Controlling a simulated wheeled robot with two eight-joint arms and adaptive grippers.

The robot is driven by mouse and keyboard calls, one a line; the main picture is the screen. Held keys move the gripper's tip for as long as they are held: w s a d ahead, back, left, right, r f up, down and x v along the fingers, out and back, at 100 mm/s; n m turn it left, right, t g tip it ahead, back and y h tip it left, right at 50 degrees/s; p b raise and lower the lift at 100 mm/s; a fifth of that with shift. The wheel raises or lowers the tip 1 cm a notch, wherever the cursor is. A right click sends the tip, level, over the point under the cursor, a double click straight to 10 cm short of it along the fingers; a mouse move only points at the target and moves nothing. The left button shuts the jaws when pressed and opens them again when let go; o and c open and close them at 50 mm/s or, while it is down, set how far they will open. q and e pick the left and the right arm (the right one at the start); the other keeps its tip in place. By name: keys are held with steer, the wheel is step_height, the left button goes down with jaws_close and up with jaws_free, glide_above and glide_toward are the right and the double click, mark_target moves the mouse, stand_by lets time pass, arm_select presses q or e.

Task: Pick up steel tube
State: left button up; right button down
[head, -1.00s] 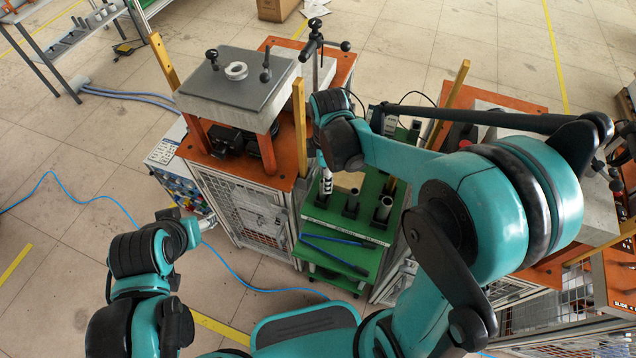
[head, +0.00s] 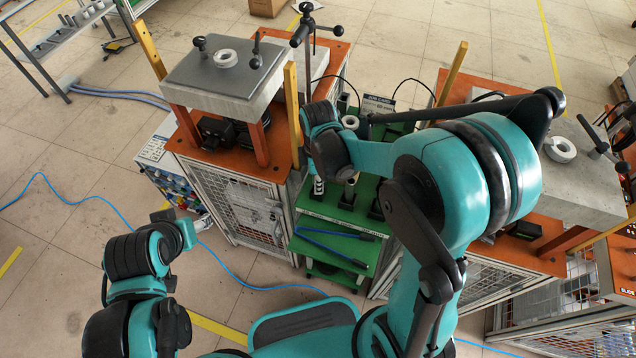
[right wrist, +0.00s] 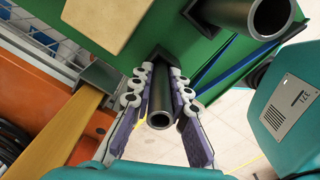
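A dark steel tube (right wrist: 161,104) lies between the two fingers of my right gripper (right wrist: 160,78) in the right wrist view. Its far end meets a black holder on the green stand. The fingers are close along both sides of the tube; I cannot tell whether they press on it. In the head view my right gripper (head: 318,188) is at the left of the stand, largely hidden by my arm. A second, larger tube (right wrist: 257,14) stands beside it in the right wrist view. My left gripper (head: 202,222) is mostly hidden behind its wrist, away from the stand.
The green stand (head: 312,210) carries several holders, and blue rods (head: 335,232) lie on its lower shelf. An orange-topped machine cabinet (head: 262,168) stands close on the left, with an upright yellow post (head: 292,105). A beige block (right wrist: 100,22) is near the right gripper. Open floor lies to the left.

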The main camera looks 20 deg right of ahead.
step_height(320, 180, up, 18)
steer(key=p, duration=1)
steer(key=shift+f, duration=0.25)
